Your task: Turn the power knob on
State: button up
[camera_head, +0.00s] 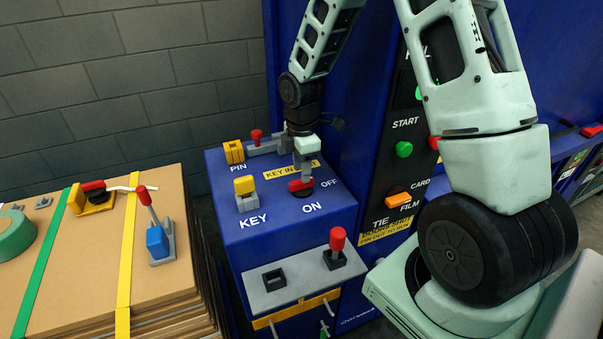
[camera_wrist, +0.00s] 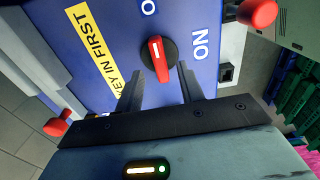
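The power knob (camera_head: 301,186) is a red bar on a black round base, on top of the blue control box. It also shows in the wrist view (camera_wrist: 157,60). Its bar, with a white mark, points towards the OFF label (camera_head: 329,182); the ON label (camera_head: 312,207) is to its side. My gripper (camera_head: 303,172) points down over the knob. In the wrist view my gripper (camera_wrist: 157,78) is open, with one finger on each side of the knob's line and gaps between. Whether the fingertips reach down around the bar is hard to tell.
A yellow-topped key switch (camera_head: 245,188), a yellow PIN block (camera_head: 234,152) and a red-knobbed lever (camera_head: 337,240) stand near the knob. The blue machine wall (camera_head: 344,120) rises behind. A cardboard stack (camera_head: 95,255) with tools is on the left.

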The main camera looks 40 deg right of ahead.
aim_at(302, 186)
jog(key=shift+f, duration=1.7)
grip_shut()
